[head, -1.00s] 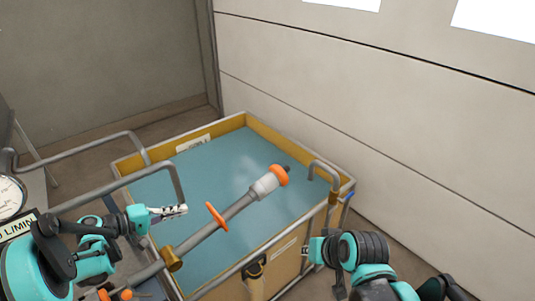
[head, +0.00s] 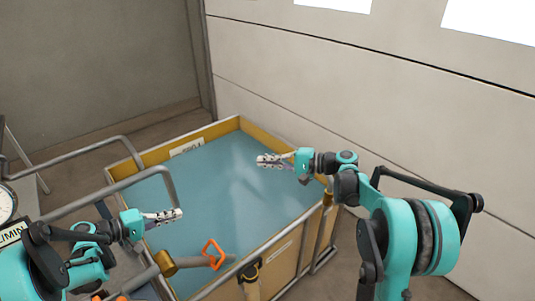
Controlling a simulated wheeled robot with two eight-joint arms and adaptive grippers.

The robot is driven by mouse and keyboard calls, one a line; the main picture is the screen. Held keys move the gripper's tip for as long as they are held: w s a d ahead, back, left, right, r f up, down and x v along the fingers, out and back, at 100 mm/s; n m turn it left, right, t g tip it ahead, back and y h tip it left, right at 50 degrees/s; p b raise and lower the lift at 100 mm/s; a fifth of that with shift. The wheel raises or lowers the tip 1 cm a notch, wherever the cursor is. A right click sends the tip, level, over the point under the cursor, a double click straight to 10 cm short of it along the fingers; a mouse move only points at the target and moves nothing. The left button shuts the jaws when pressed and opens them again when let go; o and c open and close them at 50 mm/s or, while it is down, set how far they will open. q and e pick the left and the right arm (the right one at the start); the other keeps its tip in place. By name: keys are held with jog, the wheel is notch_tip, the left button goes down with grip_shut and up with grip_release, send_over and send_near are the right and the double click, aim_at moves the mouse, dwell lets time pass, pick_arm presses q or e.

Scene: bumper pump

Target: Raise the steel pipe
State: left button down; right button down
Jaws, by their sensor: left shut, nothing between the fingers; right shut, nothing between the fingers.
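The grey steel pipe (head: 193,261) runs from a brass-coloured joint (head: 166,263) at the tank's near left edge, low over the tank. An orange ring (head: 213,253) sits around it. Its pale sleeve and orange tip are not visible; whether they are under the blue surface I cannot tell. My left gripper (head: 178,214) is shut and empty, above and left of the ring. My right gripper (head: 263,160) is shut and empty above the tank's right part, apart from the pipe.
The yellow-walled tank (head: 153,157) holds a blue surface (head: 225,180). Grey tube rails (head: 75,155) stand at the left, near a round gauge (head: 6,203). A pale panelled wall (head: 400,100) rises behind on the right.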

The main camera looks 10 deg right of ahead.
jog(key=w+d+f+m+t+y, duration=0.45)
jog(key=w+d+f+y, duration=0.25)
jog(key=d+f, duration=0.5)
jog(key=w+a+r, duration=0.1)
jog(key=a+r, duration=0.7)
jog(key=a, duration=0.2)
jog(key=shift+w+a+r+m+g, duration=0.15)
jog(key=shift+w+r+m+g, duration=0.05)
jog(key=shift+w+m+g, duration=0.2)
dwell(0.7)
pick_arm(q)
jog(key=c, duration=1.6)
grip_release()
jog(key=shift+o, duration=0.2)
